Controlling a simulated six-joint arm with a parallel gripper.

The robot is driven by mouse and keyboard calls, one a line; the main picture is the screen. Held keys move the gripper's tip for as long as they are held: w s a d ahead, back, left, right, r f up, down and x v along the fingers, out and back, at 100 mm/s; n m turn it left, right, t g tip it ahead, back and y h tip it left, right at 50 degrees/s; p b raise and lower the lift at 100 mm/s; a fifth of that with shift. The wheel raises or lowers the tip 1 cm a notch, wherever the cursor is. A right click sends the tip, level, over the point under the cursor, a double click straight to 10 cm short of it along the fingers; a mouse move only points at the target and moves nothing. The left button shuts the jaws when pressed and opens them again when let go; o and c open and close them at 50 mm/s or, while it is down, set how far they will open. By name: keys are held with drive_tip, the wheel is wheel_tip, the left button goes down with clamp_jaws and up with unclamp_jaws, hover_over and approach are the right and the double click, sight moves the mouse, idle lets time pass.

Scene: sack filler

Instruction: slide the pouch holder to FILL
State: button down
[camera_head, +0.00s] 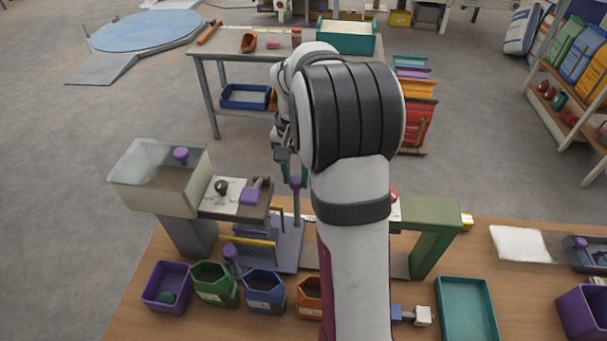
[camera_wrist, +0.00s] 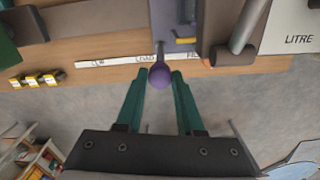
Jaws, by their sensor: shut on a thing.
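My gripper (camera_wrist: 160,84) has its teal fingers on both sides of a purple knob (camera_wrist: 159,76), shut on it. The knob tops an upright stem and also shows in the head view (camera_head: 296,182), where my arm hides most of the gripper. The stem stands by the grey holder base (camera_head: 288,255) with yellow-edged parts (camera_head: 250,241). The pouch holder's far side is hidden by my arm. A white label strip (camera_wrist: 125,60) carries LOAD and FILL; in the wrist view the knob is between these words.
A clear hopper (camera_head: 160,178) stands left of the holder, beside a grey ledge with a purple-handled part (camera_head: 252,193). A green bench-like stand (camera_head: 432,215) is at right. Several coloured bins (camera_head: 215,286) line the table's front. A teal tray (camera_head: 467,310) lies at front right.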

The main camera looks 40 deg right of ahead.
drive_tip(key=shift+w+a, duration=0.2)
drive_tip(key=shift+w, duration=0.1)
drive_tip(key=c, duration=0.8)
unclamp_jaws()
drive_tip(key=shift+c, duration=0.2)
drive_tip(key=o, duration=0.3)
drive_tip(key=shift+s, duration=0.1)
drive_tip(key=shift+r, duration=0.1)
wheel_tip(320, 180, up, 16)
drive_tip(key=shift+f, duration=0.15)
